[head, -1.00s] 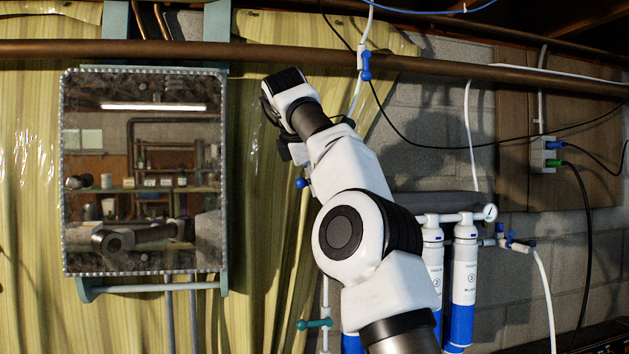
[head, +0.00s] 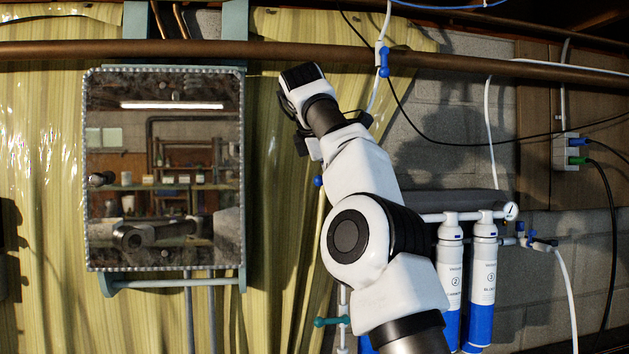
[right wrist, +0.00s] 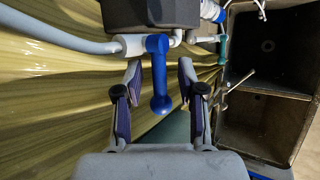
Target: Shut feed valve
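A blue valve handle (right wrist: 160,85) sits on a white fitting at the end of a grey hose in the right wrist view. It hangs toward the camera between the two spread fingers of my right gripper (right wrist: 160,78). The fingers show gaps on both sides of the handle. I cannot read a label naming it the feed valve. In the head view a small blue knob (head: 318,181) shows just below my right wrist; the gripper's fingers are not clearly seen there. My left gripper is not in view.
White-and-blue filter cartridges (head: 482,285) hang on the block wall. Other valves show: a blue one (head: 384,62) above, a teal one (head: 330,322) below and blue ones (head: 531,240) at right. A mirror cabinet (head: 165,170) hangs left. A dark box (right wrist: 150,12) is close beyond the handle.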

